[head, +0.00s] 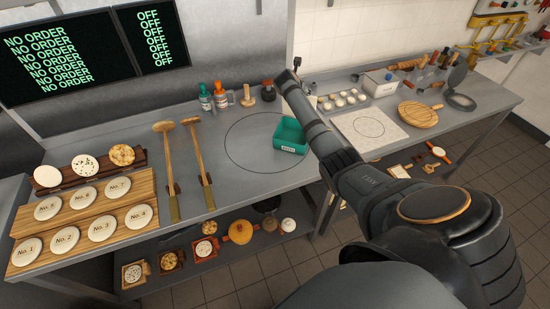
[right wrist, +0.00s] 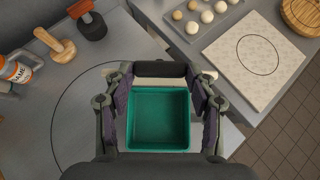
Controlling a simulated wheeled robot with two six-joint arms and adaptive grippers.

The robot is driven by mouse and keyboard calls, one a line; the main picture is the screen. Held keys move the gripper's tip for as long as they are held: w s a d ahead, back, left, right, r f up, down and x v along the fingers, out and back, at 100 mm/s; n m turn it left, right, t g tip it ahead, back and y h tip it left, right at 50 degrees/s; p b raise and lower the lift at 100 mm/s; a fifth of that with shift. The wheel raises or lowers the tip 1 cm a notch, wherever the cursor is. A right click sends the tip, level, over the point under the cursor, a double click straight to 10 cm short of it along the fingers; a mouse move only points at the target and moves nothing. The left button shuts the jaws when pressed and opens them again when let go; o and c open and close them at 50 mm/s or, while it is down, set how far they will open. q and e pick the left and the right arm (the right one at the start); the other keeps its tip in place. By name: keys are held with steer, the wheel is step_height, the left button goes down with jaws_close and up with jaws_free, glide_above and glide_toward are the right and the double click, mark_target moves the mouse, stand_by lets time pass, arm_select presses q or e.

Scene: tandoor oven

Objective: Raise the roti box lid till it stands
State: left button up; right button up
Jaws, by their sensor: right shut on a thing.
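The teal roti box (head: 291,137) stands on the grey counter with its top uncovered, and its empty inside shows in the right wrist view (right wrist: 160,120). A pale strip, which looks like the lid (right wrist: 150,83) nearly edge-on, lies at the box's far edge in that view. My right gripper (right wrist: 160,88) spans that edge, a finger on either side, and is shut on the lid. Its contact is hard to see. In the head view my right arm hides the gripper's fingers, and the lid's exact tilt cannot be told. My left gripper is not in view.
A tray of dough balls (head: 343,99) and a pale board (head: 368,128) lie right of my right arm. Bottles (head: 206,97) and wooden-handled stamps (head: 248,96) stand at the back left. Two long tools (head: 197,160) lie on the left. The counter left of the box is clear.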

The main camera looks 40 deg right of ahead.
steer(key=shift+r, duration=0.15)
steer(key=shift+w+d+b, duration=0.3)
steer(key=shift+d+b, duration=0.15)
steer(key=shift+b, duration=0.2)
steer(key=shift+w+d+b, duration=0.35)
steer(key=shift+w+d, duration=0.15)
steer(key=shift+d, duration=0.1)
steer(key=o, duration=0.9)
steer(key=shift+s+a+r, duration=0.1)
steer(key=shift+s+r, duration=0.05)
steer(key=shift+o, duration=0.2)
steer(key=d+r+p+v, duration=0.1)
steer(key=p+v, duration=0.3)
steer(key=v, duration=0.6)
steer(key=shift+w+r, duration=0.2)
steer(key=shift+r, duration=0.4)
